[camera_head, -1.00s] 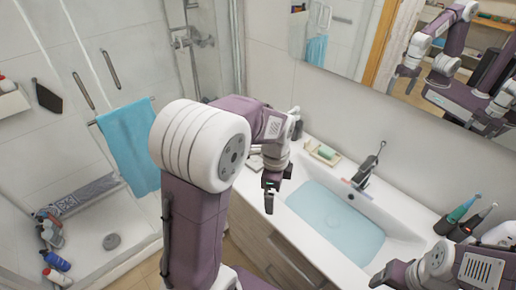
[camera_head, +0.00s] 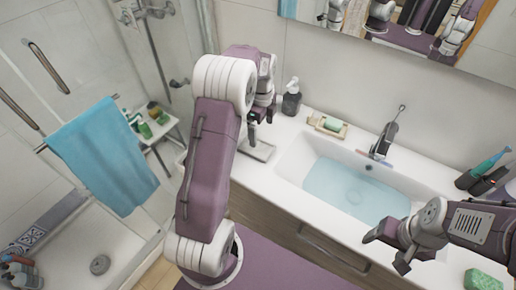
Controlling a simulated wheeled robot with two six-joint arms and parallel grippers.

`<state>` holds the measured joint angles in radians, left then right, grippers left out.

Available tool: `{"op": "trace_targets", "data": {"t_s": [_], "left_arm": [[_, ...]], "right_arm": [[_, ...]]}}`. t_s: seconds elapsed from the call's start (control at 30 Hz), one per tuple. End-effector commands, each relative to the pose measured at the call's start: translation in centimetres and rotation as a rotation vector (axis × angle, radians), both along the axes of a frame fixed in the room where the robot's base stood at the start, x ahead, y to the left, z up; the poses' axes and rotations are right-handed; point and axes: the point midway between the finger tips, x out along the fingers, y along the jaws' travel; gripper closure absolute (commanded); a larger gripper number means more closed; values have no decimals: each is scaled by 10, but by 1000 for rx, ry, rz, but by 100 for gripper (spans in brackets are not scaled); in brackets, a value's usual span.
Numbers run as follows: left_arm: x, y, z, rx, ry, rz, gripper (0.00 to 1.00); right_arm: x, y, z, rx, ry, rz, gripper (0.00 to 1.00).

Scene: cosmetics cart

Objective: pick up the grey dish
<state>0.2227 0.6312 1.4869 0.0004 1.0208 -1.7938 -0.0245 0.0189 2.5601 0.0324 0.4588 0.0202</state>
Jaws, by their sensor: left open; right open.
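The grey dish (camera_head: 259,151) is a flat, shallow rectangle on the white counter, left of the basin. My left arm hides part of its left side. My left gripper (camera_head: 261,125) is open and empty, pointing down above the far side of the dish; it appears apart from it. My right gripper (camera_head: 384,251) is open and empty, over the front edge of the counter by the basin.
The basin (camera_head: 292,163) holds bluish water, with a tap (camera_head: 384,140) behind it. A dark soap bottle (camera_head: 291,101) and a beige soap dish (camera_head: 343,131) with green soap stand behind the grey dish. A green sponge (camera_head: 484,281) lies front right.

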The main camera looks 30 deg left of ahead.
Motion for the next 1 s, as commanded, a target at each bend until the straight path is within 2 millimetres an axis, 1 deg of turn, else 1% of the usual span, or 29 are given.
{"op": "trace_targets", "data": {"t_s": [0.03, 0.13, 0.2, 0.37, 0.5, 0.6, 0.7, 0.87, 0.9, 0.97, 1.0], "left_arm": [[-1, 0, -9, -2, 6, 0, 0], [-1, 1, -24, -2, 6, 0, 0], [-1, 1, -29, -2, 4, 0, 0], [-3, 0, -36, -1, 4, 0, 0], [-10, -2, -61, -1, 7, 0, 0], [-9, -2, -76, -1, 5, 0, 0], [-8, -1, -82, -1, 3, 0, 0], [-8, -1, -83, -1, 2, 0, 0], [-8, -1, -82, -1, 2, 0, 6], [-8, -2, -82, 0, 2, 0, 22], [-8, -2, -82, 0, 1, 0, 33]], "right_arm": [[0, 0, 1, 0, 0, 0, 29], [0, 0, 3, 0, 0, 0, 29], [0, 0, 3, 0, 0, 0, 29], [0, 0, 4, 0, 0, 0, 29], [0, 0, 10, 0, 0, 0, 29], [0, 0, 10, 0, 0, 0, 29], [0, 0, 10, 0, 0, 0, 29], [0, 0, 10, 0, 0, 0, 29], [0, 0, 10, 0, 0, 0, 29], [0, 0, 10, 0, 0, 0, 29], [0, 0, 10, 0, 0, 0, 29]]}}
